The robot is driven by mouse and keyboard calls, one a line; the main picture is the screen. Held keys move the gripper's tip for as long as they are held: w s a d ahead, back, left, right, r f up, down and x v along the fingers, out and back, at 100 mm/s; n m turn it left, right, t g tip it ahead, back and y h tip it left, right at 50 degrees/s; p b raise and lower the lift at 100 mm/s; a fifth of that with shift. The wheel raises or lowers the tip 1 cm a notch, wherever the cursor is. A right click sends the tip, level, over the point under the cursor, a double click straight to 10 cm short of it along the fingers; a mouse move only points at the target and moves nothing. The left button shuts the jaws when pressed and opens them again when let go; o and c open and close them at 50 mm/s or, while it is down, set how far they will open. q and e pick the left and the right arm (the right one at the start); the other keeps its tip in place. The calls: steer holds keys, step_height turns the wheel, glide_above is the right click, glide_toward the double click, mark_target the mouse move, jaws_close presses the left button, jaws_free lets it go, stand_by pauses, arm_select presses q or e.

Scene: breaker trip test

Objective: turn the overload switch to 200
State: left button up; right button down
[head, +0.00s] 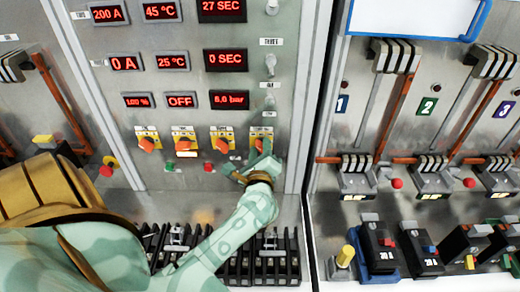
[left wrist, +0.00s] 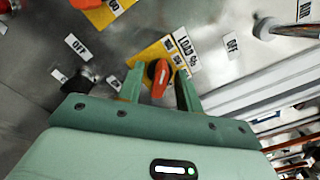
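The overload switch is an orange knob (left wrist: 160,77) on a yellow plate whose visible lettering reads "LOAD %"; the rest of its label is hidden. In the head view this knob (head: 260,145) is the rightmost of the row of orange knobs, partly covered by my gripper. My left gripper (head: 257,165) is at the panel in front of it. In the left wrist view the fingers of my left gripper (left wrist: 160,92) stand one on each side of the knob, with small gaps visible, so it looks open. My right gripper is not in view.
A red display (head: 138,100) reads about 100 %. Other orange knobs (head: 221,144) sit close to the left, with small red and green buttons below. Metal toggles (head: 270,65) stick out above. Black terminal strips (head: 275,262) lie below; breakers (head: 378,247) stand at the right.

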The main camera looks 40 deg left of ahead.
arm_select(q)
steer(key=c, duration=0.7)
jaws_close()
steer(key=m+p, duration=0.2)
steer(key=m, duration=0.2)
steer(key=shift+d+r+m, duration=0.1)
steer(key=shift+r+m, duration=0.05)
steer(key=shift+m, duration=0.25)
steer(key=m+p, duration=0.2)
steer(key=m, duration=0.2)
steer(key=shift+d+m+p, duration=0.1)
steer(key=shift+m+p, duration=0.2)
steer(key=shift+p, duration=0.1)
steer(key=shift+w+m+p, duration=0.1)
steer(key=shift+m+p, duration=2.2)
steer(key=shift+m, duration=1.8)
steer(key=shift+f, duration=0.2)
